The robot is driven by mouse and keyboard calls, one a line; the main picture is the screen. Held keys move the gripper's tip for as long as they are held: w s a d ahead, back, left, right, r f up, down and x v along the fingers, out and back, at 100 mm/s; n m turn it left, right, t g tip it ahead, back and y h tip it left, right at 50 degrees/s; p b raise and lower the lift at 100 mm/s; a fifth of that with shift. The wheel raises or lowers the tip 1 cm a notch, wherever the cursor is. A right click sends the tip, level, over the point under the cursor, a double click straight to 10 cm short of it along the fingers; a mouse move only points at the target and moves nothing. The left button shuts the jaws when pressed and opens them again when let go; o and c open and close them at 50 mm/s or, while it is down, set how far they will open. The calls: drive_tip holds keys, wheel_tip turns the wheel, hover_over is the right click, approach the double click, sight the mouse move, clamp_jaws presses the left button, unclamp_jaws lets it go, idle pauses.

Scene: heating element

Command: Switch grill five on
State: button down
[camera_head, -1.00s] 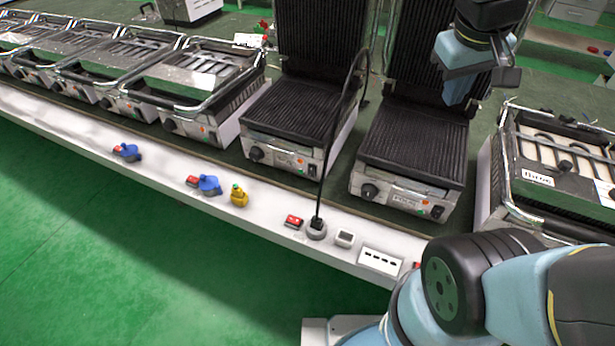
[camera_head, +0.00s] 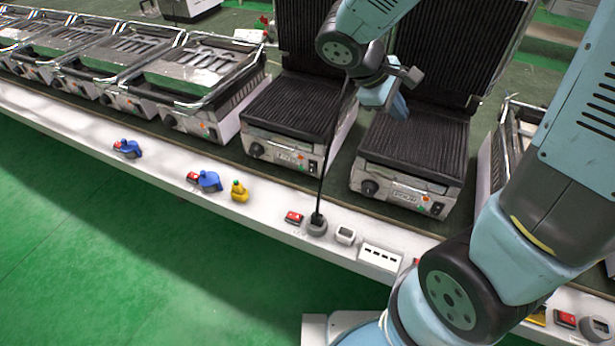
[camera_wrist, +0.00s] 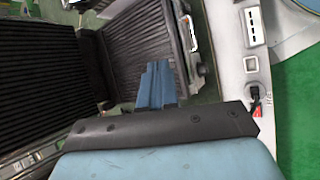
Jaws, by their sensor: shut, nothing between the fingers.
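Two open contact grills with black ribbed plates stand side by side, a left grill (camera_head: 293,112) and a right grill (camera_head: 415,145). I cannot read which is grill five. The right grill has a front knob (camera_head: 369,187) and a dark switch (camera_head: 437,208). The left grill has a knob (camera_head: 257,150) and a switch (camera_head: 312,166). My gripper (camera_head: 400,108) is shut and empty, in front of the right grill's plates in the head view. In the wrist view its fingers (camera_wrist: 157,88) are together, with ribbed plates behind them.
A black cable runs up from a plug (camera_head: 317,222) on the white ledge (camera_head: 270,212). Beside it are a red switch (camera_head: 294,217) and a white socket strip (camera_head: 381,256). Blue plugs (camera_head: 209,181) and a yellow one (camera_head: 239,191) sit further left. More grills (camera_head: 200,85) line the left.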

sight(311, 172)
drive_tip(key=s+a+f+n+t+y, duration=0.1)
drive_tip(key=a+f+n+t, duration=0.4)
drive_tip(key=a+f+n, duration=0.5)
drive_tip(key=s+a+f+n+t+y, duration=0.1)
drive_tip(key=a+f+n+t, duration=0.4)
drive_tip(key=a+f+n, duration=0.5)
drive_tip(key=a+f, duration=0.4)
drive_tip(key=f, duration=0.5)
drive_tip(key=shift+s+n, duration=0.25)
drive_tip(key=shift+n, duration=0.05)
drive_tip(key=shift+f, duration=0.1)
drive_tip(key=x, duration=0.8)
drive_tip(key=r+x, duration=0.1)
drive_tip(key=x, duration=0.4)
drive_tip(key=shift+w+a+r, duration=0.1)
drive_tip(key=shift+w+a, duration=0.05)
drive_tip(key=shift+w, duration=0.6)
